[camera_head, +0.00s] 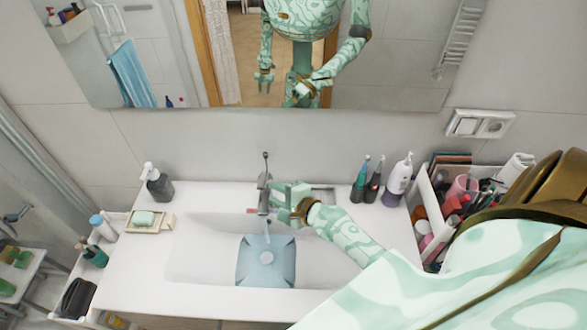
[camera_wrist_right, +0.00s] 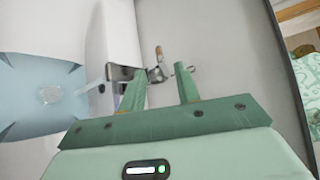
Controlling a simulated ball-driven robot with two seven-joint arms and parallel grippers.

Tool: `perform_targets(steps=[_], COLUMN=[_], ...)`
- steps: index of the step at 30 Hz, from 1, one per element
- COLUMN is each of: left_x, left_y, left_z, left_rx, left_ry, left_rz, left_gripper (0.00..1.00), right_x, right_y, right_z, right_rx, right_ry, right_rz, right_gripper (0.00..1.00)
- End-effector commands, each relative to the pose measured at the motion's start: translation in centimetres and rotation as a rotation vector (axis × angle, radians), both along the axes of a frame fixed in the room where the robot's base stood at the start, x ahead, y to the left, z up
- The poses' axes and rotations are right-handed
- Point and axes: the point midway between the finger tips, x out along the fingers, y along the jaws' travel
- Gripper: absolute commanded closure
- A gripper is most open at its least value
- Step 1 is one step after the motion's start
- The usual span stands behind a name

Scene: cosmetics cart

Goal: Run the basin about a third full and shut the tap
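The tap (camera_head: 264,190) stands at the back of the white sink (camera_head: 200,255), its thin lever pointing up. A light blue square basin (camera_head: 265,265) with creased corners sits in the sink below the spout; it also shows in the wrist view (camera_wrist_right: 35,95). A pale stream runs from the spout into it, with a bright splash patch; the water depth is hard to tell. My right gripper (camera_head: 282,196) is beside the tap, on its right. In the wrist view its two fingers (camera_wrist_right: 160,85) are apart with nothing held, the tap just beyond them. My left gripper shows only in the mirror.
A soap dispenser (camera_head: 157,182) and soap dish (camera_head: 151,222) stand left of the sink. Toothbrushes (camera_head: 374,180), a white pump bottle (camera_head: 398,180) and a crowded organiser (camera_head: 425,215) stand right. The mirror (camera_head: 400,70) is above. My right arm covers the sink's right side.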

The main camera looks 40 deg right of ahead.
Motion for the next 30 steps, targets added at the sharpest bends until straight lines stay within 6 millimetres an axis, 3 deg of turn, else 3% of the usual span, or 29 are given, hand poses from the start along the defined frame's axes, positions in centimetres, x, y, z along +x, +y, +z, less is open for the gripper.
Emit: perform_targets(steps=[3,9,14,30], left_x=[0.0,0.0,0.0,0.0], left_y=[0.0,0.0,0.0,0.0], left_z=[0.6,0.7,0.7,0.7], left_rx=[0.000,0.000,0.000,0.000], left_ry=[0.000,0.000,0.000,0.001], left_rz=[0.000,0.000,0.000,0.000], left_gripper=[0.64,0.64,0.64,0.64], right_x=[-3.0,-6.0,-6.8,-6.8], right_y=[-0.6,-1.3,-1.4,-1.4], right_z=[1.1,2.0,2.4,2.4], right_rx=[-0.002,-0.001,0.000,0.000], right_ry=[0.002,0.002,0.000,0.000], right_rz=[0.000,0.000,0.000,0.000], right_gripper=[0.68,0.68,0.68,0.68])
